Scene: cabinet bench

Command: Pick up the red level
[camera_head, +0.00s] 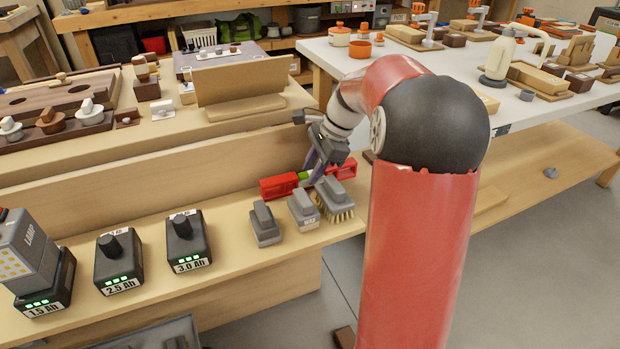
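The red level (279,186) lies on the wooden bench shelf, with a bright green part near its middle. Its left end shows clearly, and more red shows to the right of my gripper. My gripper (311,176) reaches down at the middle of the level, its purplish finger against or just in front of it. The finger hides part of the level. I cannot tell whether the fingers are closed on it or only around it.
Two grey-topped blocks (264,224) and a bristled brush (335,199) stand close in front of the level. Several battery packs (187,241) stand to the left. A raised wooden ledge (160,167) runs behind. A white table (520,110) is at right.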

